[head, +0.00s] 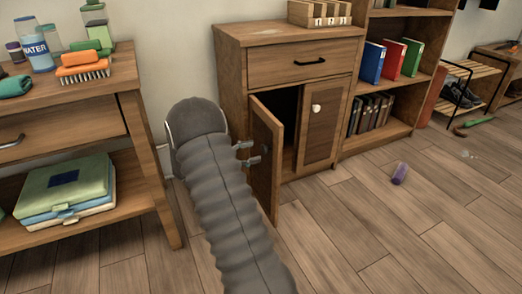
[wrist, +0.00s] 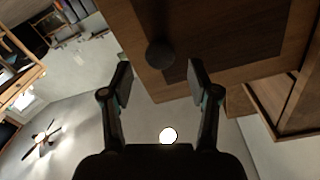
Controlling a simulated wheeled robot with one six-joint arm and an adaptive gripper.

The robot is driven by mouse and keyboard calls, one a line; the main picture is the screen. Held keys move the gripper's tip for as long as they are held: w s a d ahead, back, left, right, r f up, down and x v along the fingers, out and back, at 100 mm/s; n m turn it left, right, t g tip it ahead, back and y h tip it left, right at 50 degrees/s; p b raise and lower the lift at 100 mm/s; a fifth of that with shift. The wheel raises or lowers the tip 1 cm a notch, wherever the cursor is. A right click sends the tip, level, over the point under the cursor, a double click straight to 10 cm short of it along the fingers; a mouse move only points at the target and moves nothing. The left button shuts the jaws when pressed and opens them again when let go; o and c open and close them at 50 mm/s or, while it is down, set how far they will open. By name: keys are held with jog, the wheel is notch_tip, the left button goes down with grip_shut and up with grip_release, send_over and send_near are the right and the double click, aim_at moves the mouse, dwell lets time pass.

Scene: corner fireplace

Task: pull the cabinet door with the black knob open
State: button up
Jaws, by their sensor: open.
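The wooden cabinet (head: 232,72) has two doors below a drawer. Its left door (head: 266,152) stands swung well out, and the dark inside shows between it and the closed right door (head: 322,130), which has a white knob (head: 316,108). The black knob (wrist: 160,53) shows on the door panel in the wrist view; it is hidden in the head view. My gripper (head: 247,153) is at the outer face of the left door. In the wrist view my gripper (wrist: 160,82) is open, with the knob in line with the gap between its fingers, near the tips. I cannot tell whether they touch the door.
A wooden table (head: 118,75) with bottles, a brush and a green case stands close on the left. A bookshelf (head: 398,110) adjoins the cabinet on the right. A purple cylinder (head: 399,173) lies on the floor; the floor before the cabinet is otherwise clear.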

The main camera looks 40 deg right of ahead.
jog(key=v, duration=0.7)
jog(key=shift+a, duration=0.1)
